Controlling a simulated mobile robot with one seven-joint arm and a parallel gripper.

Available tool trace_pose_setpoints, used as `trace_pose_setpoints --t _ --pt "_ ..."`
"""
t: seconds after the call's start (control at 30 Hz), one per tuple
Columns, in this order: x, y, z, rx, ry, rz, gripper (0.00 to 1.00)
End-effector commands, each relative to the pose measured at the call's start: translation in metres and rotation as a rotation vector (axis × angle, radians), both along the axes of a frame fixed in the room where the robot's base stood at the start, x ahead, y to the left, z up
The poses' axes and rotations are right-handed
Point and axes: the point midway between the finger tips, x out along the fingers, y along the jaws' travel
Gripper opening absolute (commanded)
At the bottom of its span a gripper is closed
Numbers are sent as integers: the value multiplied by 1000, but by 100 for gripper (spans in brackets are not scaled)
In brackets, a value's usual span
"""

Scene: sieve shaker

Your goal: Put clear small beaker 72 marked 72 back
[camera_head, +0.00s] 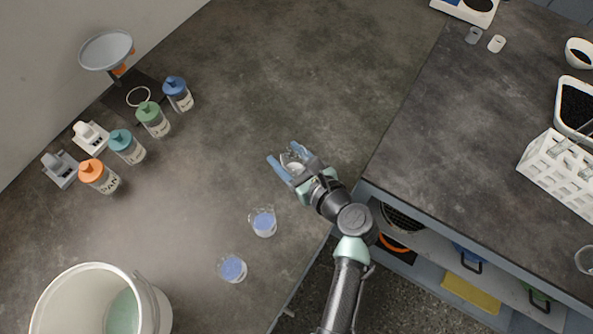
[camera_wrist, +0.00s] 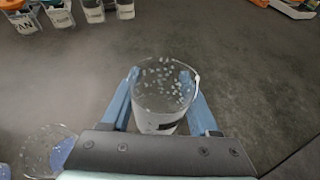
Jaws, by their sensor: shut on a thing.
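My gripper (camera_head: 282,163) is shut on a clear small beaker (camera_head: 294,162) over the left bench. In the wrist view the beaker (camera_wrist: 163,88) stands between the two blue fingers (camera_wrist: 162,92). It has pale specks in it or on its wall and a dark patch low on its side; no number can be read. Two other clear beakers with blue contents stand on the bench, one nearer my gripper (camera_head: 263,222) and one farther toward the bucket (camera_head: 232,268). I cannot tell whether the held beaker touches the bench.
Several capped bottles, including an orange-capped one (camera_head: 98,176), stand at the left near a ring stand (camera_head: 138,97). A white bucket (camera_head: 100,302) is at the lower left. A white rack (camera_head: 560,172) stands on the right bench. The left bench's upper middle is clear.

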Motion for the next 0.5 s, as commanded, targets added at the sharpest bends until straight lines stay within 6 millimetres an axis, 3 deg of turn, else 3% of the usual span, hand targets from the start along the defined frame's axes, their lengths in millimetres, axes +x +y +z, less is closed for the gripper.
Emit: trace_pose_setpoints --t 0.1,0.5 --pt "1 0 -21 1 0 0 1" --pt "0 0 -65 -1 0 0 1"
